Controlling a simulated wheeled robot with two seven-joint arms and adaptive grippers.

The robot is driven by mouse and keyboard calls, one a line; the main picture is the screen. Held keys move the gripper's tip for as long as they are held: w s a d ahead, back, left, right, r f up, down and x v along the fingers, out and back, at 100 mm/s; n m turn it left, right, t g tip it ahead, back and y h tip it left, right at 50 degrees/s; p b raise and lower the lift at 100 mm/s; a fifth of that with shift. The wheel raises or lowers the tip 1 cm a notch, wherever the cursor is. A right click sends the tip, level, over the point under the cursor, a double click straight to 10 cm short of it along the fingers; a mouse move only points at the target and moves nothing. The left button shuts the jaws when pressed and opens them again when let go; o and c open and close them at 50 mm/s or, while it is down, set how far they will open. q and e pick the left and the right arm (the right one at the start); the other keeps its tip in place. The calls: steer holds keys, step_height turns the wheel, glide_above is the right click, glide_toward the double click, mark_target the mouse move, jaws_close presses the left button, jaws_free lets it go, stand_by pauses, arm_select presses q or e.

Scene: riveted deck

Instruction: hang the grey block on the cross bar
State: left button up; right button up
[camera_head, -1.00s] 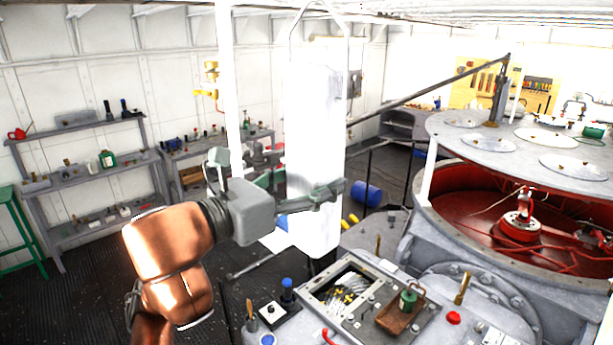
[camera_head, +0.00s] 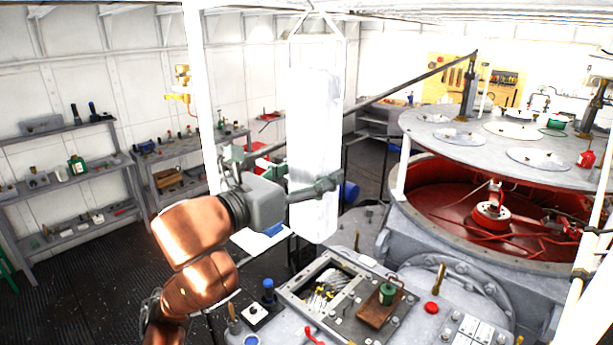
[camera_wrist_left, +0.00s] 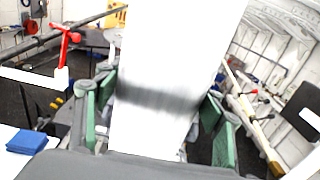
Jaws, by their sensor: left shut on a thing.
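The grey block (camera_head: 315,140) is tall and upright and looks almost white in the glare. A thin wire loop (camera_head: 336,25) rises from its top to the upper edge of the head view. My left gripper (camera_head: 312,190) is shut on its lower part; in the left wrist view the block (camera_wrist_left: 165,60) stands between the green-padded fingers. A pale bar (camera_head: 240,8) runs along the top of the head view, beside a white upright post (camera_head: 205,100); this looks like the cross bar. I cannot tell whether the loop touches it. My right gripper is not in view.
A console (camera_head: 345,300) with a small green object on a brown tray stands below the block. A round grey machine with a red interior (camera_head: 450,195) is at the right. Shelves (camera_head: 75,175) line the left wall. A dark slanting rod (camera_head: 400,90) passes behind the block.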

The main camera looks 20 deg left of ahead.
arm_select(q)
steer(key=w+d+f+b, duration=0.2)
steer(key=w, duration=0.4)
steer(key=shift+f, duration=0.3)
stand_by(0.6)
steer(key=shift+d, duration=0.15)
steer(key=o, duration=1.9)
steer(key=shift+o, duration=0.6)
steer(key=shift+f, duration=0.1)
